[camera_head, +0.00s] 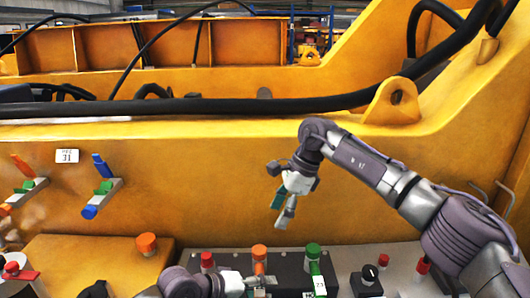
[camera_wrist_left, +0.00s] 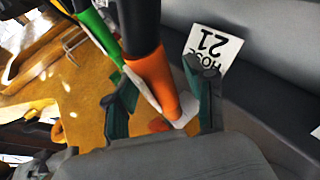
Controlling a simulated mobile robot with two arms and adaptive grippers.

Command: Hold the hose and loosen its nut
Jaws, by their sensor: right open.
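An orange hose end (camera_head: 259,252) stands on the dark front panel, with a small grey part below it. In the left wrist view the orange hose (camera_wrist_left: 152,78) runs between the fingers of my left gripper (camera_wrist_left: 163,100), with a pale part at its lower end. The fingers have teal pads and appear spread, with gaps beside the hose. In the head view my left gripper (camera_head: 257,283) is low, just below the orange hose end. My right gripper (camera_head: 283,207) is open and empty, above and right of it. I cannot clearly make out the nut.
A green hose end (camera_head: 313,253) stands right of the orange one and a red one (camera_head: 207,262) left. A HOSE 21 label (camera_wrist_left: 212,50) is beside the left gripper. A black knob (camera_head: 369,274) is on the right. A yellow casting (camera_head: 200,190) fills the background.

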